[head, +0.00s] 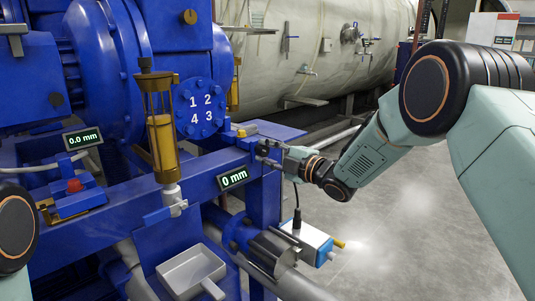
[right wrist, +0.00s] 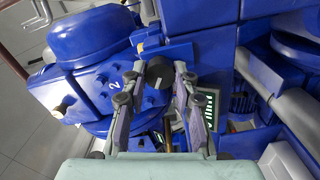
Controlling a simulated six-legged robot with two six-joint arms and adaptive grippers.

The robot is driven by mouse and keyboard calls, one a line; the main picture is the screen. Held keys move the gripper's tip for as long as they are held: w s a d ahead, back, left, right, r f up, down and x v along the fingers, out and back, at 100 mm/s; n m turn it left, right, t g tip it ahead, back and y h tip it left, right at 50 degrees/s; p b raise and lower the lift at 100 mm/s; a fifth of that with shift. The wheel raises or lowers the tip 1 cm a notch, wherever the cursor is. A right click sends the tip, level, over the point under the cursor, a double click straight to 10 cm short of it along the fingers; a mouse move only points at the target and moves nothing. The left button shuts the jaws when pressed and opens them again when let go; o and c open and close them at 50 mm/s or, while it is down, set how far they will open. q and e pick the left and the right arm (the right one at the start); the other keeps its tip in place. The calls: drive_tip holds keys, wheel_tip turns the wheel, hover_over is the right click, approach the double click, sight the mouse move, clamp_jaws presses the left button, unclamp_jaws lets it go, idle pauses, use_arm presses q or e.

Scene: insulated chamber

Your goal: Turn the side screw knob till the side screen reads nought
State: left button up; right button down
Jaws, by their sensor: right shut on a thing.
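The black side screw knob (right wrist: 159,71) sits between the fingertips of my right gripper in the right wrist view. My right gripper (head: 268,150) is shut on it at the end of the blue beam in the head view, where the fingers mostly hide the knob. The side screen (head: 233,178) on the beam's front face, just left of the gripper, reads "0 mm". A lit green screen (right wrist: 210,110) also shows beside the fingers in the right wrist view. My left gripper is out of view; only part of my left arm shows at the left edge.
A second screen (head: 82,138) at the left reads "0.0 mm". A brass-framed sight glass (head: 161,130) stands before the numbered blue disc (head: 201,108). A blue and white box (head: 307,242) hangs below the gripper. A grey tray (head: 190,271) is lower left. The floor at right is clear.

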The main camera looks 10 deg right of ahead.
idle(0.3)
drive_tip(key=c, duration=1)
unclamp_jaws()
drive_tip(key=v, duration=1.2)
